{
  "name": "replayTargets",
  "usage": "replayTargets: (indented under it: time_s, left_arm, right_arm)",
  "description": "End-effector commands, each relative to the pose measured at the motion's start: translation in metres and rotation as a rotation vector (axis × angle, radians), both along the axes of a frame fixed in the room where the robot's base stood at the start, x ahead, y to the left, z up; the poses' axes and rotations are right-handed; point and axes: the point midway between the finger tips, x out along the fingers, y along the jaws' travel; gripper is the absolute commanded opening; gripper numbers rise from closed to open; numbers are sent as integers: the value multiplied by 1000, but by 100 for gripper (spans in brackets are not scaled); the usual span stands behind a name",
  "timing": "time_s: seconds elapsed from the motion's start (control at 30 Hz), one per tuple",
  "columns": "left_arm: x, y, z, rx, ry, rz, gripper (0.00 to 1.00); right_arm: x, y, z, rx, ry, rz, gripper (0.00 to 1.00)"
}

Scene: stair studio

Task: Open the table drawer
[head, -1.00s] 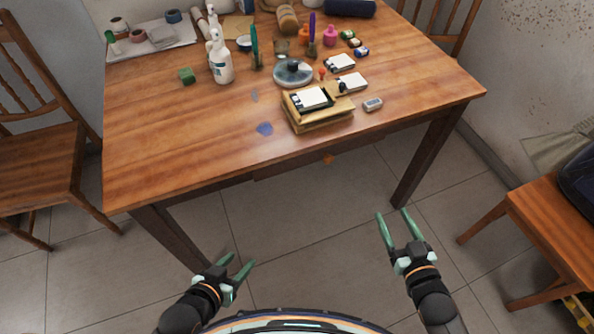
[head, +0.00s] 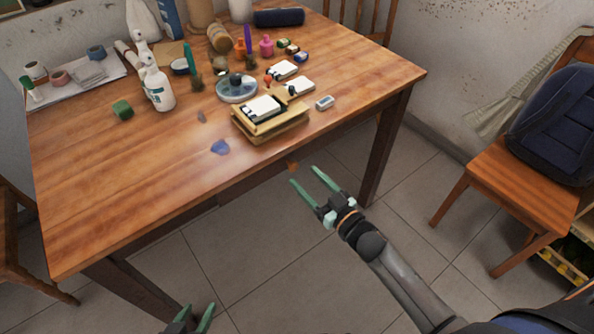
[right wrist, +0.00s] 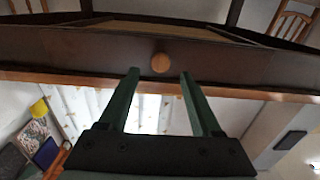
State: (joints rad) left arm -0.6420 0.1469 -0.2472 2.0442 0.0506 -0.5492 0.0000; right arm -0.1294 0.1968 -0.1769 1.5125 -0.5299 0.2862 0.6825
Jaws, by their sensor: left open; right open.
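The wooden table (head: 130,185) fills the upper left of the head view. Its drawer front is mostly hidden under the tabletop edge there, with a small orange-brown knob (head: 292,167) showing below the edge. In the right wrist view the dark drawer front (right wrist: 95,48) spans the picture, and the round wooden knob (right wrist: 161,62) sits just beyond and between the fingertips. My right gripper (head: 305,176) is open and empty, pointing at the knob, and also shows in the right wrist view (right wrist: 160,75). My left gripper (head: 199,308) is open and empty at the bottom edge, away from the table.
On the table stand a spray bottle (head: 155,85), a wooden box with cards (head: 270,128) near the front edge, a glass lid (head: 237,88) and several small items. A chair with a dark backpack (head: 560,120) is at the right. The floor before the table is clear.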

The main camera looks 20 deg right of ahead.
Motion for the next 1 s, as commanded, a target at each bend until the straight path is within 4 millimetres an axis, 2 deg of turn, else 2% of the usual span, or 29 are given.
replayTargets:
  time_s: [0.1,0.23,0.4,0.67,1.0]
  left_arm:
    - [0,1,-4,1,0,1,53]
    - [-1,2,-6,3,0,3,53]
    - [-1,3,-6,3,1,4,53]
    - [-1,3,-4,3,-1,5,53]
    - [-2,3,-5,3,0,6,53]
  right_arm:
    - [20,7,-1,1,-1,-1,65]
    - [34,12,-1,0,-1,0,65]
    - [41,15,-1,0,2,-1,65]
    - [41,15,-1,0,2,-1,65]
    - [41,15,-1,0,2,-1,27]
